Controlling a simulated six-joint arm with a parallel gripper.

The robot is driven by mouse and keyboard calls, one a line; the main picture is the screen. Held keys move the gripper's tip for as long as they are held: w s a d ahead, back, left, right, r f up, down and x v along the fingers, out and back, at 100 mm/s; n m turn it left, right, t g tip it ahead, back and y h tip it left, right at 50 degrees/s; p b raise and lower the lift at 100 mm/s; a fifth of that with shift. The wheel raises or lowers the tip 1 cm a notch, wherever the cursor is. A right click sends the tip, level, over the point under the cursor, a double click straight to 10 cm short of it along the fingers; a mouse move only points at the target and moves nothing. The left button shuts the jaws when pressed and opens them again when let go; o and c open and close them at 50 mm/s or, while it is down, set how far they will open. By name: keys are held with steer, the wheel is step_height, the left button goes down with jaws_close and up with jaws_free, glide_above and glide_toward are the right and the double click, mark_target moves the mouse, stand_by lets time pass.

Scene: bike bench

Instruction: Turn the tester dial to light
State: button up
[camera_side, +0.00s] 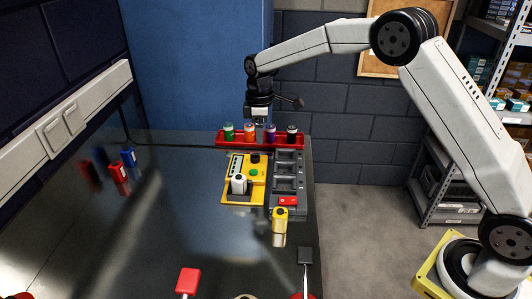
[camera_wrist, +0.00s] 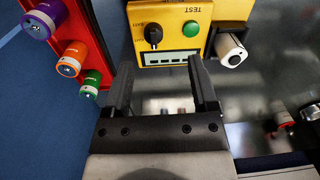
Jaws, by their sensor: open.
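The yellow tester (camera_side: 231,190) lies on the dark bench and also fills the top of the wrist view (camera_wrist: 170,14). Its black dial (camera_wrist: 153,34) shows near the top centre of the wrist view, and in the side view at the tester's far end (camera_side: 255,158). A green button (camera_wrist: 191,29) sits beside the dial, above a row of display bars (camera_wrist: 168,59). My gripper (camera_side: 259,123) is open and empty, above the bench behind the tester, apart from the dial; its fingers show in the wrist view (camera_wrist: 160,78).
A red rack (camera_side: 225,143) with green, orange, purple and black-topped cells stands behind the tester. The left bench is mostly clear.

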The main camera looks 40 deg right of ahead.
mark_target(255, 157)
steer(key=shift+w+a+f+n, duration=0.1)
steer(key=shift+w+n, duration=0.2)
steer(key=shift+w, duration=0.25)
steer(key=shift+w+a+f+n, duration=0.1)
steer(key=shift+w+n, duration=0.2)
steer(key=shift+w, duration=0.2)
steer(key=shift+f, duration=0.1)
steer(key=shift+s+a+f, duration=0.1)
steer(key=shift+f, duration=1.8)
steer(key=shift+s+f, duration=0.1)
steer(key=shift+f, duration=1.8)
jaws_close()
